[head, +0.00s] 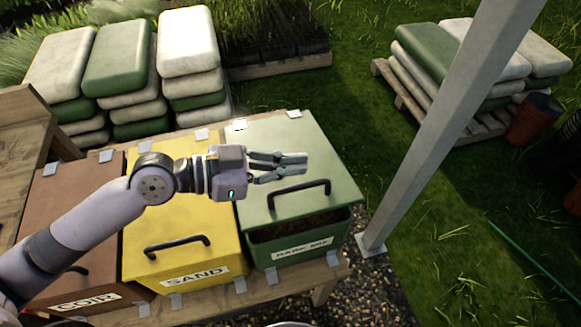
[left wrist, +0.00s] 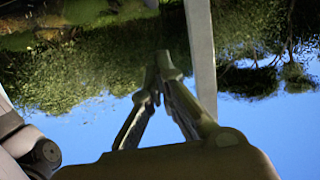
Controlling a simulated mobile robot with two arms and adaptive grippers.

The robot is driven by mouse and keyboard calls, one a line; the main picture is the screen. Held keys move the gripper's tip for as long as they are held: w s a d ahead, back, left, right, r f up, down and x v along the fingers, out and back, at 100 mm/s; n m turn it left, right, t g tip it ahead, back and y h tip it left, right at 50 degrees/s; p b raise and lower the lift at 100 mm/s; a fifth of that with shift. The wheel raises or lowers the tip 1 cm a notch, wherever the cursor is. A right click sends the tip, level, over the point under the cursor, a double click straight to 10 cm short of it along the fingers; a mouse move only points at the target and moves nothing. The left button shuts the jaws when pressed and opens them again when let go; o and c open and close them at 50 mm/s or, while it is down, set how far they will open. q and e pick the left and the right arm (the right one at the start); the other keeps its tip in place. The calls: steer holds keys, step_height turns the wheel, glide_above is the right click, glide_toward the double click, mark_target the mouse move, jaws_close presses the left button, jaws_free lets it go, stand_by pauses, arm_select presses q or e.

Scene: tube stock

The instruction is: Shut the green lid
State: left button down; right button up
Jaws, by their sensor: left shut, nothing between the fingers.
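The green lid (head: 300,150) lies over the green bin labelled BARK MIX (head: 302,249). Its front edge is raised, leaving a gap where dark bark (head: 300,224) shows. A black handle (head: 298,188) is on the lid near its front edge. My left gripper (head: 305,166) is shut and empty, above the lid and behind the handle in the head view; I cannot tell whether it touches the lid. Its closed fingers also show in the left wrist view (left wrist: 160,65), against sky and foliage, with no lid recognisable there. My right gripper is in neither view.
A yellow SAND bin (head: 175,262) and a brown COIR bin (head: 55,215), both with lids down, stand left of the green bin. A grey post (head: 440,130) rises close on its right. Stacked sacks (head: 120,60) stand behind.

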mark_target(294, 215)
arm_select(q)
step_height(294, 215, down, 3)
steer(key=shift+r, duration=0.1)
steer(key=shift+a+f, duration=0.15)
steer(key=shift+f, duration=0.45)
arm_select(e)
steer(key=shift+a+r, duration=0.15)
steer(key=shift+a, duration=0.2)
arm_select(q)
steer(key=shift+m+t, duration=0.3)
steer(key=shift+m, duration=0.5)
steer(key=s+f+b, duration=0.1)
steer(key=f+b, duration=0.4)
steer(key=s+d+f+b, duration=0.1)
steer(key=f+b, duration=0.2)
steer(key=shift+s+f, duration=0.15)
steer(key=shift+s, duration=0.15)
steer(key=shift+s+f+m+b, duration=0.2)
steer(key=shift+f+m+b, duration=0.1)
steer(key=shift+b, duration=0.15)
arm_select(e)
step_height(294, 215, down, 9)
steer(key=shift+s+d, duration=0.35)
arm_select(q)
steer(key=shift+y, duration=0.3)
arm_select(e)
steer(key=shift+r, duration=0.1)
